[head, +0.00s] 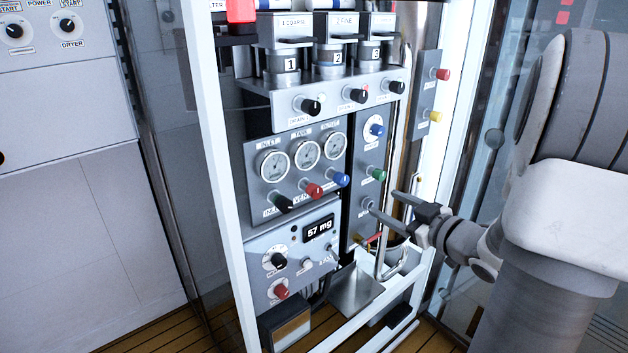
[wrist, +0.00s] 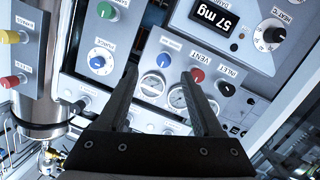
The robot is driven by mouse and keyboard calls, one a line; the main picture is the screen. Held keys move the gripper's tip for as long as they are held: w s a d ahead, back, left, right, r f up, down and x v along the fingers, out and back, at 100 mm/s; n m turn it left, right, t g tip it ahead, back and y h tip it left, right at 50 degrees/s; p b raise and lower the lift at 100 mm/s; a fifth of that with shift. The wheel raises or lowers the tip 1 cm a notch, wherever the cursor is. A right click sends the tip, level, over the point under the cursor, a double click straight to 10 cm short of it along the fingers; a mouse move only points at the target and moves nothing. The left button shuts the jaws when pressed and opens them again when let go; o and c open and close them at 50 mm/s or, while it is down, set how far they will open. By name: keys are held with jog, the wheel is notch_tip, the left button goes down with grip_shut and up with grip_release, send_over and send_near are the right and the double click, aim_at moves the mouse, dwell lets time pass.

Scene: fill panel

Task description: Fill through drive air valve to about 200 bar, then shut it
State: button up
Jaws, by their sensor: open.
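The lower valve panel (head: 270,180) carries a row of three knobs: a black inlet knob (head: 284,203), a red vent knob (head: 314,190) and a blue knob (head: 340,179). The blue knob's label is too small to read surely. Three round gauges, the left (head: 273,163), middle (head: 307,152) and right (head: 334,145), sit above them; their readings are not legible. My gripper (head: 383,203) is open and empty, right of this row. In the wrist view, the open fingers (wrist: 160,72) point at the panel around the blue knob (wrist: 164,58), apparently short of it.
A side strip holds another blue knob (head: 376,130) and a green knob (head: 378,174). A display (head: 318,229) reads 57 mg. A metal tray (head: 355,290) and a bent pipe are below. The white frame post (head: 222,180) stands at left.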

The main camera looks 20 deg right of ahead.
jog(key=t+y, duration=0.1)
jog(key=y, duration=0.1)
send_near(345, 182)
jog(key=b+x, duration=0.3)
jog(key=x, duration=0.6)
jog(key=shift+w+b, duration=0.1)
jog(key=shift+b, duration=0.25)
grip_shut()
